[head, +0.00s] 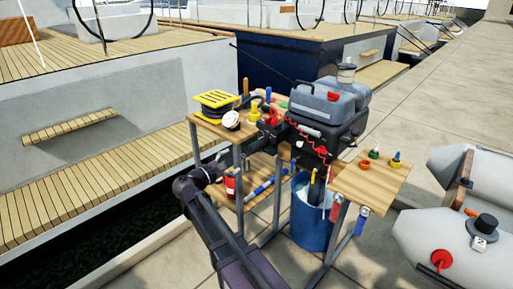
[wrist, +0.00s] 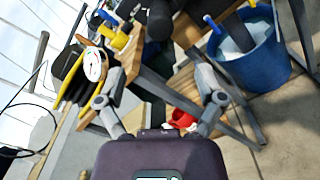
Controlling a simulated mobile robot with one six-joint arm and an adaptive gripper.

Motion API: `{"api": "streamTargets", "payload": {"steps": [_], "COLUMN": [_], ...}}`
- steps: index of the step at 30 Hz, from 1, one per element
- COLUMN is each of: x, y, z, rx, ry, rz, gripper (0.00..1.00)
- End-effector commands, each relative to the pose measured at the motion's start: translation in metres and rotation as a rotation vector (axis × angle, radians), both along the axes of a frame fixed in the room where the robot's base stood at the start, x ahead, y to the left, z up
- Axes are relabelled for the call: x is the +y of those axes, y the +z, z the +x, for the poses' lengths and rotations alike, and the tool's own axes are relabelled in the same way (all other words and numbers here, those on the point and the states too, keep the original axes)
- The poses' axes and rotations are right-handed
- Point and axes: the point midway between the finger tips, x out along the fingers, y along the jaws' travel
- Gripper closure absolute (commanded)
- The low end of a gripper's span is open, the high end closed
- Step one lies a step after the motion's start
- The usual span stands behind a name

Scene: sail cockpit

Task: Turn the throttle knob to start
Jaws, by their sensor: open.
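The outboard motor (head: 322,105) with a grey cover is mounted at the middle of the wooden stand. Red parts show on its front and left side, but I cannot tell for certain which part is the throttle knob. A dark rounded cylinder (wrist: 158,18), perhaps the tiller grip, shows at the top of the wrist view. My gripper (wrist: 160,101) is open and empty, its fingers spread wide below that cylinder and apart from it. In the head view my gripper (head: 217,170) is at the stand's left side, below the upper left shelf.
The wooden stand (head: 375,183) carries caps on its right shelf. A yellow reel (head: 217,99) and a white-faced gauge (head: 231,120) sit on the left shelf. A blue bucket (head: 309,228) stands under the motor. A grey inflatable boat (head: 420,240) lies at right.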

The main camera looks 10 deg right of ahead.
Motion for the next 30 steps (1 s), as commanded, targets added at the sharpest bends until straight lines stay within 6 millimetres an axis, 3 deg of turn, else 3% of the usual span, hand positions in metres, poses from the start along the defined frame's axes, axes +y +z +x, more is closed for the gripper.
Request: {"api": "streamTargets", "payload": {"steps": [24,30], "x": [-0.085,-0.099], "y": [0.0,0.0], "z": [0.063,0.073], "rx": [0.0,0.0], "ry": [-0.001,0.001], "rz": [0.001,0.001], "gripper": [0.12,0.12]}}
